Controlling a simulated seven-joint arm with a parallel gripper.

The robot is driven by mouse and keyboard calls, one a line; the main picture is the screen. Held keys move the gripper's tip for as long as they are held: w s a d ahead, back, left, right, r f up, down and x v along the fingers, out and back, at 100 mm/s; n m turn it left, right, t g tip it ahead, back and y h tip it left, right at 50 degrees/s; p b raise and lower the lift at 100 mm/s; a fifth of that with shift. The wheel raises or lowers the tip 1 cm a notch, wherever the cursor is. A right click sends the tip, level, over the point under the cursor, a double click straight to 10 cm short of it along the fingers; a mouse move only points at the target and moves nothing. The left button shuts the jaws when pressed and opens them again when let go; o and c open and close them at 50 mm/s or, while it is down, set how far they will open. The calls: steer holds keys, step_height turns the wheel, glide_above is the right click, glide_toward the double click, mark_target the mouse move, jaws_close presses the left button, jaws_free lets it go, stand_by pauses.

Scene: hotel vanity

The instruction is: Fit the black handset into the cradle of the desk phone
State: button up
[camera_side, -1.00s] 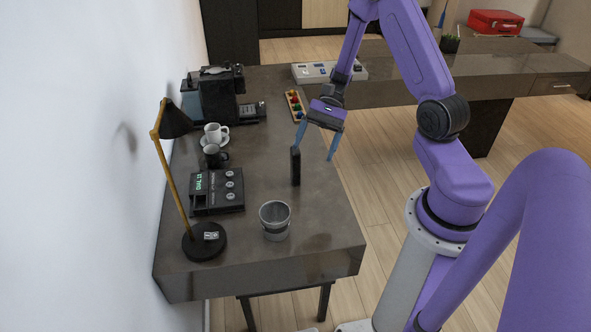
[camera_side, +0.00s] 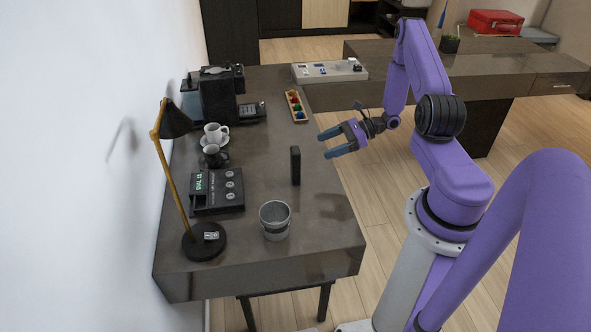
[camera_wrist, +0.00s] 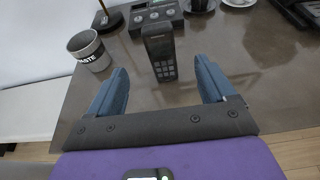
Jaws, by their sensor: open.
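The black handset (camera_side: 295,166) stands upright on the dark vanity top, right of the desk phone. In the wrist view the handset (camera_wrist: 160,55) shows its keypad side and stands beyond the fingertips, between them in the picture. The desk phone (camera_side: 217,190) lies on the left of the vanity with a lit display and round buttons; it also shows at the top of the wrist view (camera_wrist: 154,16). I cannot make out the inside of its cradle. My gripper (camera_side: 322,144) is open and empty, level beside the vanity's right edge, its fingers pointing left, apart from the handset.
A metal waste bin (camera_side: 275,221) stands in front of the handset. A lamp (camera_side: 204,241) stands by the phone. Cups (camera_side: 214,134) and a coffee machine (camera_side: 220,92) are behind, with a tray of colored items (camera_side: 295,106). The top between phone and handset is clear.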

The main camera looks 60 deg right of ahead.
mark_target(291, 159)
steer(key=x, duration=1.3)
steer(key=shift+a, duration=0.1)
steer(key=c, duration=1.2)
steer(key=shift+c, duration=0.5)
